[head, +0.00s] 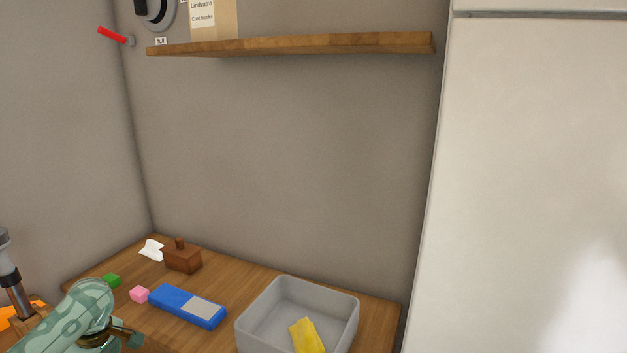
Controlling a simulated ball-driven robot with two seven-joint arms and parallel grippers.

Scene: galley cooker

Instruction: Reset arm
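A green patterned arm link with a dark joint shows at the bottom left of the head view, and it looks like part of my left arm. It hangs in front of the wooden counter (243,271), near its left front part. No gripper fingers can be made out on it. My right arm and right gripper do not show.
A wooden shelf (300,45) hangs above. A white cabinet (530,170) stands right.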

